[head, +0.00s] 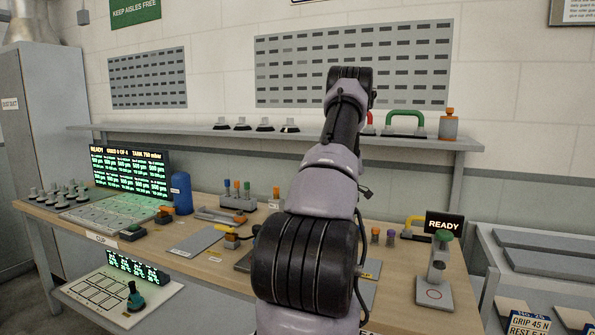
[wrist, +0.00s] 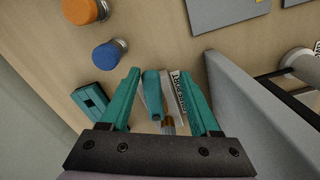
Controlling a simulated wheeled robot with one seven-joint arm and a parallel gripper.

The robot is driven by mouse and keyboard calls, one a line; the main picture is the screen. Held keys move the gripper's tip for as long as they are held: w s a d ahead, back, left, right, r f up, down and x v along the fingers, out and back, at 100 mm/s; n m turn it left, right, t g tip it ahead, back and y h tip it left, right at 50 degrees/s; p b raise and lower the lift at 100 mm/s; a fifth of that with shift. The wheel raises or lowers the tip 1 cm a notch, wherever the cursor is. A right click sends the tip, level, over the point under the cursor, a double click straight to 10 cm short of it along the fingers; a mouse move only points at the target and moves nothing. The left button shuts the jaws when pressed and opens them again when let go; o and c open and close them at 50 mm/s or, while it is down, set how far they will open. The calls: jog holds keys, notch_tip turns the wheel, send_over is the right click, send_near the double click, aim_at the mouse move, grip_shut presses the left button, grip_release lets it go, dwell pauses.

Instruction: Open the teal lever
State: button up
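In the wrist view a teal lever (wrist: 152,85) stands between the two teal fingers of my gripper (wrist: 163,95). A white labelled plate (wrist: 178,92) is beside it, with a small brass-coloured part (wrist: 168,126) below. The fingers are spread, one on each side, with gaps to the lever. A separate teal block (wrist: 90,102) lies left of the left finger. In the head view my arm hides the gripper and this lever.
A grey upright panel (wrist: 262,120) stands close right of my gripper. Orange (wrist: 82,10) and blue (wrist: 108,54) knobs are at upper left. The head view shows the wooden bench (head: 190,222), a shelf (head: 200,130) behind, and a teal-knobbed control (head: 135,299) on a low white panel.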

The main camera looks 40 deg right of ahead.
jog(key=a+m, duration=0.1)
jog(key=m, duration=0.1)
jog(key=a+m, duration=0.1)
jog(key=m, duration=0.1)
jog(key=shift+w+a, duration=0.2)
jog(key=shift+a, duration=0.15)
jog(key=m, duration=0.1)
jog(key=a+m, duration=0.1)
jog(key=m, duration=0.1)
jog(key=shift+w+a, duration=0.15)
jog(key=shift+w, duration=0.2)
jog(key=m, duration=0.1)
jog(key=w+a+m, duration=0.1)
jog(key=shift+a+m, duration=0.1)
jog(key=shift+m, duration=0.3)
notch_tip(320, 180, up, 11)
jog(key=w+a+r+t, duration=0.1)
jog(key=w+a+r, duration=0.1)
jog(key=a+r, duration=0.5)
jog(key=w+a+r+t, duration=0.1)
jog(key=w+a+r, duration=0.2)
jog(key=a+r, duration=0.3)
jog(key=a, duration=0.3)
jog(key=shift+r+n, duration=0.35)
jog(key=shift+n, duration=0.05)
